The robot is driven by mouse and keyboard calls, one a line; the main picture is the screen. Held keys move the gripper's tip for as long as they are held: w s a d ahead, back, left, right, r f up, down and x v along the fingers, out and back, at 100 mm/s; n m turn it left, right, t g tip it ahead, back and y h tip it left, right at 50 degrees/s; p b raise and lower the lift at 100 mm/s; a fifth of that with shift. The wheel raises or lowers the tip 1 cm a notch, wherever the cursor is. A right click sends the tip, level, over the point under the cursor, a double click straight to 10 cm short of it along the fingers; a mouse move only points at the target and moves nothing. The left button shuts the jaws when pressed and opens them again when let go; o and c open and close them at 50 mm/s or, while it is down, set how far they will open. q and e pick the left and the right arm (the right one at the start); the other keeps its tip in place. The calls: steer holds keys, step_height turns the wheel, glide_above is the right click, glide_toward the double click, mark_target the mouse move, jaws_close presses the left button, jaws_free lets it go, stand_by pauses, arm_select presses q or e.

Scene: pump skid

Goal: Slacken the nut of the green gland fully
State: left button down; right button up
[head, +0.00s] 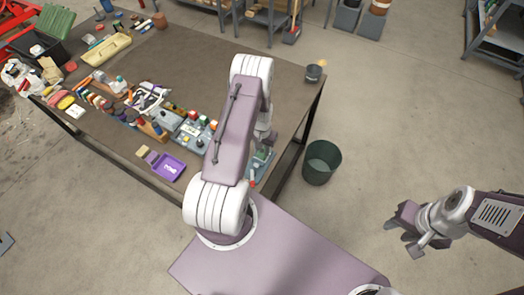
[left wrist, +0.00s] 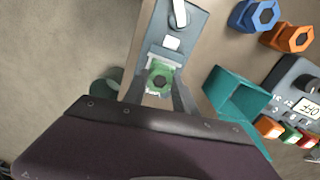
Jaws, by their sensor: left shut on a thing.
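The green gland (left wrist: 160,77) is in the left wrist view, a green hex nut with a dark centre on a pale grey plate (left wrist: 181,48). My left gripper (left wrist: 159,90) has one finger on each side of the green nut and is shut on it. How far the nut is turned cannot be told. In the head view my own left arm hides most of this spot; only a bit of green (head: 262,156) shows at the table's edge. My right gripper (head: 408,230) is open and empty over the floor, right of the table.
A teal open box (left wrist: 238,95), a blue hex piece (left wrist: 254,14), an orange one (left wrist: 287,37) and a grey meter (left wrist: 298,84) lie right of the gland. The table (head: 190,62) holds many tools and a purple tray (head: 167,167). A dark green bin (head: 321,162) stands on the floor.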

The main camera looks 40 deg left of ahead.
arm_select(q)
steer(key=n+b, duration=0.2)
steer(key=n, duration=0.2)
steer(key=shift+f+n, duration=0.1)
steer(key=shift+n, duration=0.2)
steer(key=n+b, duration=0.1)
steer(key=n, duration=0.2)
steer(key=shift+n+b, duration=0.35)
steer(key=shift+n, duration=0.05)
steer(key=n+b, duration=0.1)
steer(key=n, duration=0.3)
steer(key=shift+n+b, duration=0.65)
steer(key=shift+n, duration=1.35)
steer(key=c, duration=1)
jaws_free()
steer(key=shift+o, duration=0.2)
